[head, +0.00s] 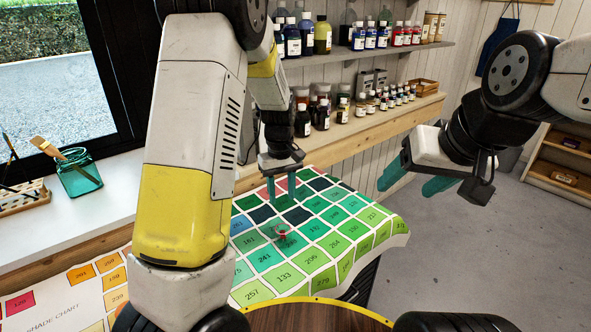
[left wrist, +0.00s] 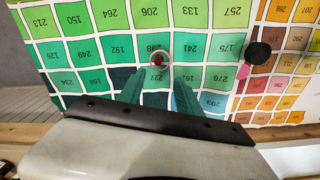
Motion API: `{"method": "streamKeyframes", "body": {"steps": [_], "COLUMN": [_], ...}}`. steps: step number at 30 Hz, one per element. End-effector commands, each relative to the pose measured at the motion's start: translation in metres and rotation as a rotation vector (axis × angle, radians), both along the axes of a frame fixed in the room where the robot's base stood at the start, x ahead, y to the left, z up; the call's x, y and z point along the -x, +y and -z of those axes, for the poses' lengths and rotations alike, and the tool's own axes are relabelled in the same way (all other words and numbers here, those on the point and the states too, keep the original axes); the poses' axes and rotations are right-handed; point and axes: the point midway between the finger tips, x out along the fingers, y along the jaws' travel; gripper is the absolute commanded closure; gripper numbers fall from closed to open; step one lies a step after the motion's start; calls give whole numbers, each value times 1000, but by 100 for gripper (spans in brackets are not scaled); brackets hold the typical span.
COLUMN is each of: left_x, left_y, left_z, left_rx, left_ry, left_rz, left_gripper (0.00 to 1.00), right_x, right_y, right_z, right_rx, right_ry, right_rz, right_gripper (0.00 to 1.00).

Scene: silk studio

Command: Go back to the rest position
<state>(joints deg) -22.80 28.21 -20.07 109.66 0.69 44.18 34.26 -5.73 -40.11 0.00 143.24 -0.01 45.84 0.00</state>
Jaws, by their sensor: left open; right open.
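My left gripper (head: 281,192) hangs over the shade chart (head: 335,262), with its two teal fingers pointing down, apart and empty. In the left wrist view the same fingers (left wrist: 159,88) stand apart, short of a small red object in a pale ring (left wrist: 160,60). That red object (head: 282,233) stands on the green squares of the chart, in front of the left gripper in the head view. My right gripper (head: 416,178) is open and empty, held up to the right of the chart, over the grey floor.
A teal jar with a brush (head: 78,175) and a wooden rack (head: 25,196) stand on the white sill at left. Shelves of bottles (head: 350,112) line the wall behind. A black round object (left wrist: 258,53) sits on the chart. Floor at right (head: 470,235) is clear.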

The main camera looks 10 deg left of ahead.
Motion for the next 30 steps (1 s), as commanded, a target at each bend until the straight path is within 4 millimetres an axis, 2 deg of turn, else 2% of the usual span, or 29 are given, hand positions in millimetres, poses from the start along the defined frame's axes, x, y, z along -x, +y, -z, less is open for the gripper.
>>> {"method": "streamKeyframes", "body": {"steps": [4,8,12,18,24,30], "left_x": [13,40,77,136,192,223], "left_y": [3,8,14,22,27,30], "left_z": [-35,-82,-128,-177,-201,-207], "left_rx": [50,109,149,152,97,42], "left_ry": [-47,-123,-219,-368,-502,-571], "left_rz": [37,109,204,344,473,545], "left_gripper": [59,59,59,59,59,59], "right_x": [0,0,0,0,0,0], "right_y": [0,0,0,0,0,0], "right_z": [0,0,0,0,0,0], "right_rx": [0,0,0,0,0,0], "right_ry": [0,0,0,0,0,0], "right_rz": [0,0,0,0,0,0], "right_gripper": [34,34,34,34,34,34]}}
